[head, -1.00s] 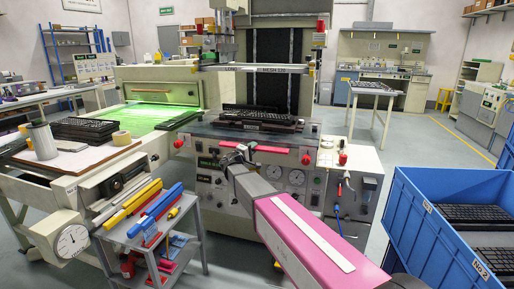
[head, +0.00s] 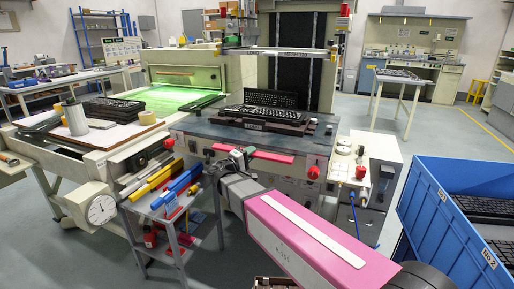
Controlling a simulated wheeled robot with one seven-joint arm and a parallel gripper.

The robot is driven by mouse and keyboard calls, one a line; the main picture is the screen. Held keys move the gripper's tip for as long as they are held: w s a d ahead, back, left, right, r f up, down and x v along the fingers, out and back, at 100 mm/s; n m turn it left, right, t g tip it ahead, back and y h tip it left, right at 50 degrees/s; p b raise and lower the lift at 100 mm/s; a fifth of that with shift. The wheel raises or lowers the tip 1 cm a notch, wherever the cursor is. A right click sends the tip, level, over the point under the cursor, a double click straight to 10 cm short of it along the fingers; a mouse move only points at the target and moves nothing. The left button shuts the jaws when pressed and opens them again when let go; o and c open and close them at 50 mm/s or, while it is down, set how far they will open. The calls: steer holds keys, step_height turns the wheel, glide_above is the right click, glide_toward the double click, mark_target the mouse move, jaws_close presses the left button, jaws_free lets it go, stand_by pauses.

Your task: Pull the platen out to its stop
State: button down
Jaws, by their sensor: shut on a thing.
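The platen (head: 213,124) is a dark flat plate at the front of the printing machine, in the middle of the head view. A red bar (head: 270,157) runs along the platen's front edge. My gripper (head: 240,155) is at the left part of this bar and is shut on it. The fingertips are small and partly hidden behind my pink arm and wrist, so the exact grip is hard to see. The platen stands out in front of the machine, over the front panel.
Red knobs (head: 313,172) flank the bar. A grey cart (head: 180,222) with coloured squeegees stands at the left, close to my arm. A side table (head: 93,140) holds keyboards and a tape roll. A blue crate (head: 441,215) stands at the right. Floor shows between crate and machine.

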steer(key=shift+s+a+f, duration=0.1)
steer(key=shift+s+a, duration=0.1)
steer(key=shift+s, duration=0.5)
steer(key=shift+s+a+r, duration=0.1)
steer(key=shift+s+a, duration=0.1)
steer(key=shift+s, duration=0.5)
steer(key=shift+s+a+f, duration=0.1)
steer(key=shift+s+a, duration=0.1)
steer(key=shift+s, duration=0.5)
steer(key=c, duration=1.1)
jaws_free()
steer(key=shift+s+a, duration=0.1)
steer(key=shift+s, duration=0.05)
steer(key=shift+a, duration=0.1)
steer(key=v, duration=1)
steer(key=shift+s+a+f, duration=0.1)
steer(key=shift+s+a, duration=0.1)
steer(key=shift+s, duration=0.1)
